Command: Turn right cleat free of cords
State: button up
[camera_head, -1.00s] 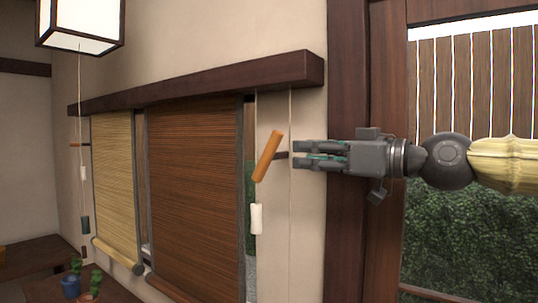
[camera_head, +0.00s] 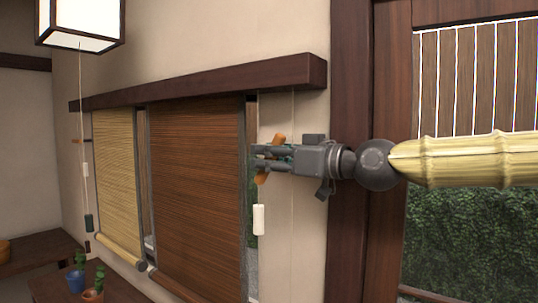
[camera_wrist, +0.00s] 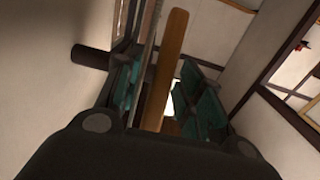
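The right cleat is an orange-brown wooden bar. In the head view its upper end (camera_head: 279,138) and lower end (camera_head: 262,179) show above and below my gripper (camera_head: 268,158), which hides its middle. The bar is tilted, top to the right. In the wrist view the cleat (camera_wrist: 166,65) stands between the teal-padded fingers of my gripper (camera_wrist: 160,95). The fingers are open, with gaps beside the bar. A white cord pull (camera_head: 259,219) hangs just below the cleat. A thin pale cord (camera_head: 292,230) runs down the wall to its right.
A brown blind (camera_head: 195,190) and a yellow blind (camera_head: 117,180) hang left of the cleat under a dark beam (camera_head: 200,84). The left cleat (camera_head: 77,141) is far off. A dark wooden post (camera_head: 350,240) stands to the right. Potted plants (camera_head: 76,282) sit at lower left.

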grip_shut()
jog(key=shift+r+p, duration=0.15)
jog(key=shift+p, duration=0.2)
jog(key=shift+r+g+h+p, duration=0.15)
jog(key=shift+g+h+p, duration=0.3)
jog(key=shift+p, duration=0.3)
jog(key=g+h+p, duration=0.1)
jog(key=p, duration=0.1)
jog(key=shift+a+h+p, duration=0.1)
jog(key=shift+h+p, duration=0.25)
jog(key=shift+p, duration=0.05)
jog(key=g+h+p, duration=0.1)
jog(key=p, duration=0.2)
jog(key=shift+w+h, duration=0.1)
jog(key=shift+h, duration=0.2)
jog(key=shift+f+g+h+p, duration=0.25)
jog(key=shift+h+p, duration=0.05)
jog(key=shift+p, duration=0.05)
jog(key=shift+f, duration=0.1)
